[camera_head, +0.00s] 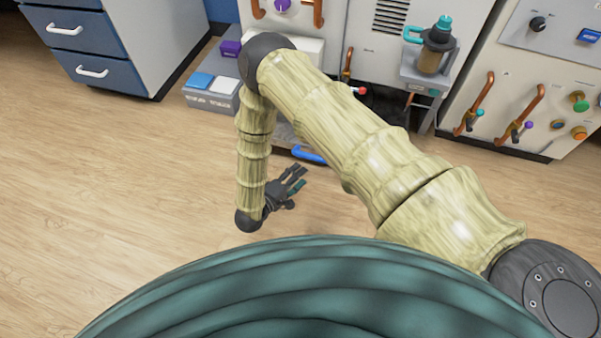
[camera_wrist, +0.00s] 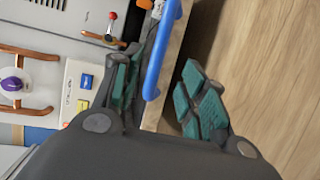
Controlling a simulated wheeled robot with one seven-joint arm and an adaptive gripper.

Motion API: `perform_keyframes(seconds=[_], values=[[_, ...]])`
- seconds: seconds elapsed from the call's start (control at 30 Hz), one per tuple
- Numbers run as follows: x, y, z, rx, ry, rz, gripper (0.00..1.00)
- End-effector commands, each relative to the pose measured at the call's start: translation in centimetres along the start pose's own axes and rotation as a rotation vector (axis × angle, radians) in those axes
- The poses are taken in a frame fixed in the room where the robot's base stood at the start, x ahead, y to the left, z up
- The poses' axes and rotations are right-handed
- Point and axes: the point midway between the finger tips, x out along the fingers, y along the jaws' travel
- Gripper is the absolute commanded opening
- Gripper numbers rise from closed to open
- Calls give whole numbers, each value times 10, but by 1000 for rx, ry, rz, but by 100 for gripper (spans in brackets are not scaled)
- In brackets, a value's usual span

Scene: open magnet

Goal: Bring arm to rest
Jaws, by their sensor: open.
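My arm reaches out over the floor in the head view, bends at a dark elbow joint and folds back down toward my body. My gripper (camera_head: 289,186) hangs at its end above the wooden floor, with its dark fingers pointing up and to the right. In the wrist view, my gripper (camera_wrist: 163,88) has its teal-padded fingers spread apart. No object is held between them. A blue bar (camera_wrist: 161,52) shows beyond the fingers and looks apart from them.
A blue-fronted drawer cabinet (camera_head: 92,48) stands at back left. A grey box (camera_head: 211,102) with blue and white tops is near it. A panel with copper handles (camera_head: 472,103) stands at right, with a teal-lidded container (camera_head: 434,52) beside it. Floor at left (camera_head: 110,200) is clear.

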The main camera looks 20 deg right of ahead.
Motion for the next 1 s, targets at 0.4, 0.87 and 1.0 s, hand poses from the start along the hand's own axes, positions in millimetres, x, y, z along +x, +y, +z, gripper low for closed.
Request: perform_keyframes(seconds=[0.4, 0.87, 1.0], values=[[0, 0, 0, 0, 0, 0, 42], [27, -20, 27, 221, 172, -242, 42], [27, -35, 55, 346, 217, -458, 42]])
